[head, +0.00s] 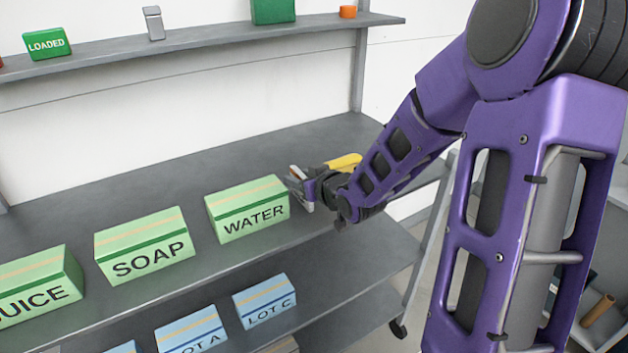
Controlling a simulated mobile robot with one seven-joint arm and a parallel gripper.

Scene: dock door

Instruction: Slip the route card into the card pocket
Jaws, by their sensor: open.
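My gripper (302,189) is at the right end of the shelf's middle board, just right of the green WATER box (248,209). It is open; whether it touches the box I cannot tell. A yellow thing (345,161) lies just behind the gripper, partly hidden by it, and I cannot tell what it is. I cannot make out the route card or the card pocket in this view. My arm covers much of the right side.
Green SOAP (145,246) and JUICE (38,287) boxes stand left of WATER. Blue LOT boxes (264,302) stand on the board below. The upper shelf (200,45) holds a green LOADED block (47,44). The middle board (130,185) is bare behind the boxes.

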